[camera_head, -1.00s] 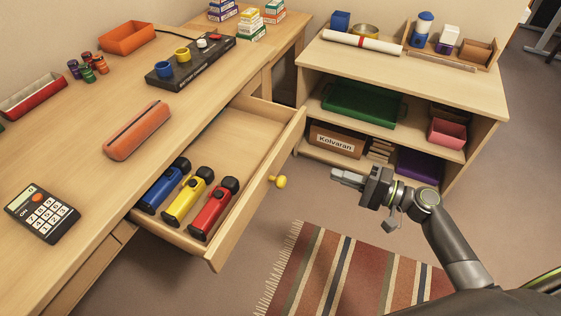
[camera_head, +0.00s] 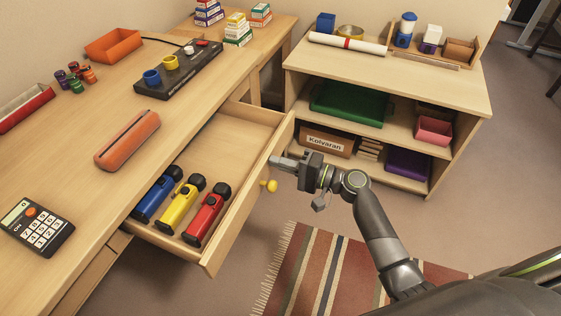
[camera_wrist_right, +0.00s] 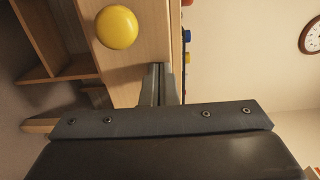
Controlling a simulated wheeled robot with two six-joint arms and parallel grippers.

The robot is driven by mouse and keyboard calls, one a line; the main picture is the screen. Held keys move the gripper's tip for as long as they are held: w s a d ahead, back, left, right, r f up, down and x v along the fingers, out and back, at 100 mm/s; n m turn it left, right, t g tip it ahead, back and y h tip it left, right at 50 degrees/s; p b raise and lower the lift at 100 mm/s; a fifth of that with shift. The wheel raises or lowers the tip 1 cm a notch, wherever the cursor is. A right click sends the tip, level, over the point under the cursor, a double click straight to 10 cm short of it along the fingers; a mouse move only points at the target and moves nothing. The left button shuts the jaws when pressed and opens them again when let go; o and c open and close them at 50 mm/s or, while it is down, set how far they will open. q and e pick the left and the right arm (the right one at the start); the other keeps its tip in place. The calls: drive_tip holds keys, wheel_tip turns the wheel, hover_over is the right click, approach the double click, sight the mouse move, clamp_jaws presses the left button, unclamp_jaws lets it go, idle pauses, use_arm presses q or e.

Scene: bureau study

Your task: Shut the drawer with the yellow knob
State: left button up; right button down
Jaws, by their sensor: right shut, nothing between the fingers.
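The drawer (camera_head: 232,215) with the yellow knob (camera_head: 269,185) stands pulled out from the desk. It holds a blue, a yellow and a red flashlight (camera_head: 205,215) at its near end. My right gripper (camera_head: 274,161) is shut and empty. Its fingertips are at the drawer's front panel, near the top edge and just beyond the knob; I cannot tell for sure if they touch. In the right wrist view the knob (camera_wrist_right: 117,27) is beside the shut fingers (camera_wrist_right: 158,75), which point at the wooden front. My left gripper is not in view.
The desk top (camera_head: 80,130) carries an orange case (camera_head: 127,140), a calculator (camera_head: 38,227) and a black power strip (camera_head: 178,72). A low shelf unit (camera_head: 400,80) stands behind my right arm. A striped rug (camera_head: 330,270) lies on the floor in front of the drawer.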

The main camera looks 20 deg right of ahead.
drive_tip(key=shift+a, duration=0.1)
drive_tip(key=b+x, duration=0.4)
drive_tip(key=x, duration=0.7)
drive_tip(key=shift+w+a+f, duration=0.1)
drive_tip(key=shift+w+a, duration=0.1)
drive_tip(key=b, duration=0.4)
hover_over(204, 153)
drive_tip(key=d, duration=0.1)
drive_tip(key=shift+s, duration=0.4)
drive_tip(key=shift+w+a+b, duration=0.4)
drive_tip(key=shift+a+b, duration=0.05)
drive_tip(key=shift+r, duration=0.3)
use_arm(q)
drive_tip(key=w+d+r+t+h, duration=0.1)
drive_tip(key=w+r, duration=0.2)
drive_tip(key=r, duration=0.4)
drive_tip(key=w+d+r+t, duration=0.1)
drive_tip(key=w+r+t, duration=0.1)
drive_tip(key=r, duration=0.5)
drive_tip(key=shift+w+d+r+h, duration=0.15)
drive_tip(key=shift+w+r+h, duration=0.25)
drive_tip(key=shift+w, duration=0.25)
use_arm(e)
drive_tip(key=shift+r, duration=0.2)
